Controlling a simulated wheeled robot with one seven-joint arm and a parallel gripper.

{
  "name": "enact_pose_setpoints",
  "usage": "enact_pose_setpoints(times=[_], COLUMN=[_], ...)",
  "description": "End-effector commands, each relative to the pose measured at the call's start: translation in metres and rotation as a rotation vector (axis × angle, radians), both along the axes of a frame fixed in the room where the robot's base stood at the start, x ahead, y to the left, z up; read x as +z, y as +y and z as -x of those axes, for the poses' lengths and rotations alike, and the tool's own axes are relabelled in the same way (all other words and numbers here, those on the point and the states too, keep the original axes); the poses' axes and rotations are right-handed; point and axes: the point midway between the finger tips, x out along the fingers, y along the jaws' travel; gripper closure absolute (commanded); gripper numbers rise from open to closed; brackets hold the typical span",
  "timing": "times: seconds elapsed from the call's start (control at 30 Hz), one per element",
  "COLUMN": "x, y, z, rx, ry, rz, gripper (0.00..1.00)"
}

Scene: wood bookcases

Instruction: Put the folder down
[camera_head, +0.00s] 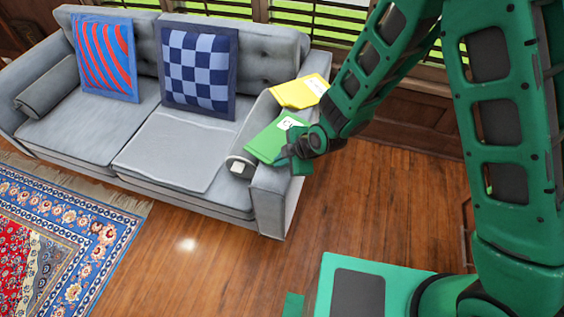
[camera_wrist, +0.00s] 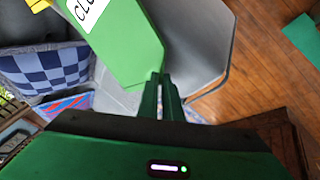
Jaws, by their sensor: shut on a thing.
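A green folder (camera_head: 265,145) with a white label shows over the right arm of the grey sofa. My gripper (camera_head: 290,153) is at the folder's right edge and is shut on it. In the wrist view the green folder (camera_wrist: 128,42) reaches up from between my gripper's fingers (camera_wrist: 162,92), and part of its label's lettering shows. A yellow folder (camera_head: 298,92), also with a white label, lies farther back at the sofa's right end. I cannot tell whether the green folder touches the sofa arm.
The grey sofa (camera_head: 172,150) has a red-and-blue striped cushion (camera_head: 105,56), a blue checked cushion (camera_head: 197,68) and a grey bolster (camera_head: 48,87). A patterned rug (camera_head: 68,215) lies at the left. The wooden floor (camera_head: 215,255) in front of the sofa is clear.

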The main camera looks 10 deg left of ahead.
Motion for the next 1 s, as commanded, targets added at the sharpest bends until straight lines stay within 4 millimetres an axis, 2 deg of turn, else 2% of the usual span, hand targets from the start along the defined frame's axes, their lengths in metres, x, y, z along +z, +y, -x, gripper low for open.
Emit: enact_pose_setpoints(times=[0.1,0.3,0.33,0.37,0.67,0.87,1.0], x=[-0.013,-0.013,-0.013,-0.013,-0.012,0.001,0.02], y=[0.0,0.0,0.0,0.0,0.0,-0.008,-0.018], z=[0.0,0.0,0.0,0.0,0.0,0.003,0.008], rx=[0.0,0.0,0.0,0.0,0.0,-0.001,-0.001], ry=[0.001,0.0,0.0,0.0,0.0,0.0,-0.002], rz=[0.0,0.0,0.0,0.0,0.0,-0.001,-0.002], gripper=[1.0,1.0,0.9,0.87,0.87,0.87,0.87])
